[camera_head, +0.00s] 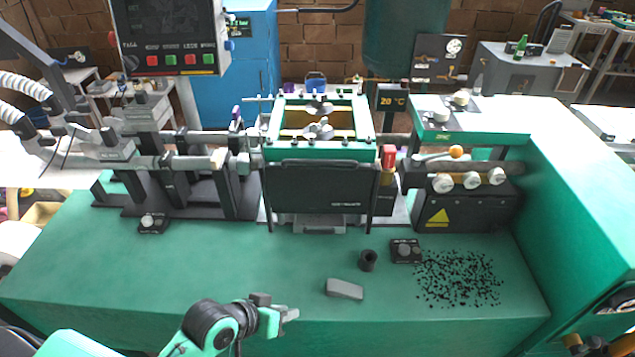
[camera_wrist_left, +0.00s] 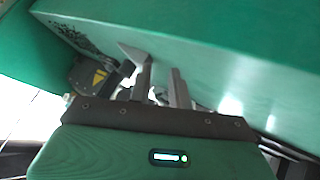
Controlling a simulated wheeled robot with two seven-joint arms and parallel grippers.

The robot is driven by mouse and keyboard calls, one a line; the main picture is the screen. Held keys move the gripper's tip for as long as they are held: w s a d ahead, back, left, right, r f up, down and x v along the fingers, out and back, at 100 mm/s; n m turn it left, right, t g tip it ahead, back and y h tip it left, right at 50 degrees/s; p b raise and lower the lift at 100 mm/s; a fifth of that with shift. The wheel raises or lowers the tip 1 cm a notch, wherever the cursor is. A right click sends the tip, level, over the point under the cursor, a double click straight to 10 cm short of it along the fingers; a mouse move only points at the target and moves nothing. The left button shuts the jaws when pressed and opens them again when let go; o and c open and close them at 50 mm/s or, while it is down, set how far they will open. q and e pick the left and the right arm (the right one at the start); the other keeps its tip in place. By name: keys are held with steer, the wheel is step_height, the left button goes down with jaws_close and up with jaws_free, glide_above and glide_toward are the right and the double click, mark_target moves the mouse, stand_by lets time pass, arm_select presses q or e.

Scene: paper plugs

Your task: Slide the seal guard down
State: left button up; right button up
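A wide black panel (camera_head: 320,190), which appears to be the seal guard, hangs upright on the front of the green-framed station at the middle of the machine. Small pale lettering on it is too small to read. Below its lower edge a grey metal part (camera_head: 318,223) shows. My left gripper (camera_head: 288,308) is low at the front edge of the green bench, well in front of and below the panel, touching nothing. In the left wrist view its two grey fingers (camera_wrist_left: 160,84) stand apart with nothing between them. My right gripper does not show.
A grey block (camera_head: 344,289), a dark cup (camera_head: 368,260) and a small black button box (camera_head: 405,251) sit on the bench. Black granules (camera_head: 458,279) are scattered to their right. A control screen (camera_head: 168,38) hangs at upper left. The bench's left front is clear.

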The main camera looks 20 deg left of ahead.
arm_select(q)
steer(key=w+r+n+t+h, duration=0.4)
steer(key=w+r, duration=0.4)
steer(key=w, duration=0.1)
steer(key=n+t, duration=0.5)
steer(key=n, duration=0.2)
glide_toward(320, 162)
steer(key=shift+f+p+x, duration=0.15)
steer(key=shift+p+x, duration=0.95)
steer(key=shift+x, duration=1.5)
steer(key=shift+f+p+x, duration=0.1)
steer(key=shift+p+x, duration=1)
steer(key=shift+x, duration=1.5)
steer(key=shift+a, duration=0.15)
jaws_close()
